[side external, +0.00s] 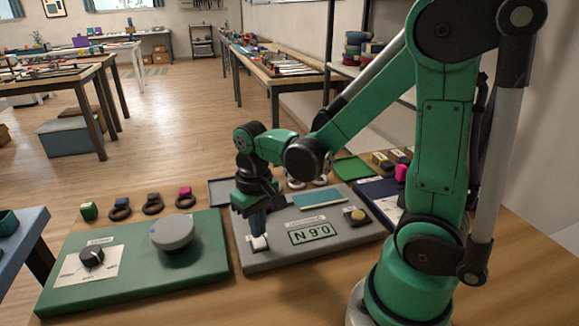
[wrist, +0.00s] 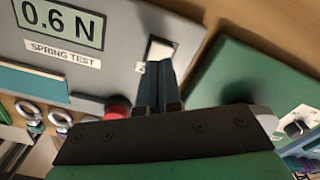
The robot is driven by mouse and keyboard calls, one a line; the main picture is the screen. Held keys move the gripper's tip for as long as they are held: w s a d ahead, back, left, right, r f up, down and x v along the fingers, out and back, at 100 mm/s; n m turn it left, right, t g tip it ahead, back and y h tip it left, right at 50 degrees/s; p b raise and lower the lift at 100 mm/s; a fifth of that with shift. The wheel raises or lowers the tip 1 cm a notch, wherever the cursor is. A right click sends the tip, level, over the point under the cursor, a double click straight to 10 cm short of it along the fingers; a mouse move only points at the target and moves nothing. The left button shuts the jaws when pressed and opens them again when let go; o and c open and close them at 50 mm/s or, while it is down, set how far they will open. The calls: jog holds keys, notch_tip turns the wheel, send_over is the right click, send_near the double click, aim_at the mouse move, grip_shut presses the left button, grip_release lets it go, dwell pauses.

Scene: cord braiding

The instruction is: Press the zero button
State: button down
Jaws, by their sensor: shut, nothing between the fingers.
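The zero button is a white square (side external: 260,243) at the near-left corner of the grey spring test panel (side external: 345,240). In the wrist view the white button (wrist: 160,50) shows just beyond my fingertips, with its label mostly hidden by them. My gripper (side external: 257,235) points down with its dark blue fingers shut together and empty. Its fingertips (wrist: 160,66) overlap the button's near edge in the wrist view. I cannot tell whether they touch it.
A red knob (wrist: 118,108) sits on the panel beside my fingers. A yellow button (side external: 356,215) is on its right side. A green board (side external: 120,275) with a grey round disc (side external: 171,232) and a black dial (side external: 92,256) lies left of the panel.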

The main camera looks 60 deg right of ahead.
jog(key=shift+f, duration=1.2)
jog(key=shift+r, duration=0.15)
notch_tip(320, 180, up, 12)
dwell(1.0)
